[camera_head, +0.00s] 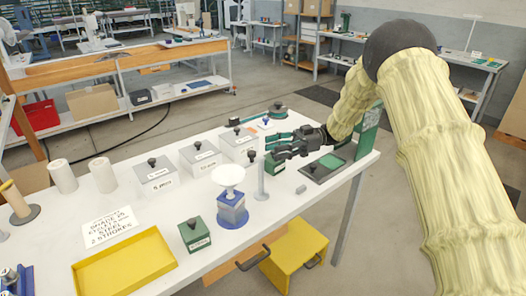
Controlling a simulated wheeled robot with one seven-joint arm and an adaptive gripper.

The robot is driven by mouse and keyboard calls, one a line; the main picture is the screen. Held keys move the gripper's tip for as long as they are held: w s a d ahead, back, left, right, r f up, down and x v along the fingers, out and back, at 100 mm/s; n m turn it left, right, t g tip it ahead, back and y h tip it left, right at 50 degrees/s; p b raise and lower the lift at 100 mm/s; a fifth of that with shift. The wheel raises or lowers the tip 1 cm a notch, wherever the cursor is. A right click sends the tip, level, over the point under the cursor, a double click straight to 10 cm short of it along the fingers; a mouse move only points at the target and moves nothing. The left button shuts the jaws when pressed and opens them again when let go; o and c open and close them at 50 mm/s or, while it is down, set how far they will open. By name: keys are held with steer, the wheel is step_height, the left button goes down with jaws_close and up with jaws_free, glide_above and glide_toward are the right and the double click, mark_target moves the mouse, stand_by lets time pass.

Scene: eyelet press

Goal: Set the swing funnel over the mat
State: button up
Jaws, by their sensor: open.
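A white funnel-like dish (229,176) sits on top of a blue stand (232,208) on the white table; I take it for the swing funnel. A slim grey post (262,172) stands just right of it. A dark flat plate with a green patch (323,167) lies at the table's right side; it may be the mat, and the dish is not over it. My gripper (273,145) is open, points left above the table, and is behind and right of the dish, apart from it. It partly hides what stands behind it, and I see nothing held.
Several grey-white boxes with black knobs (200,158) stand left of my gripper. A green knobbed block (194,234) and a yellow tray (124,262) are nearer the front. A small grey piece (301,190) lies near the front edge. A yellow bin (294,262) is below the table.

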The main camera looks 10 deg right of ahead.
steer(key=shift+v, duration=1.75)
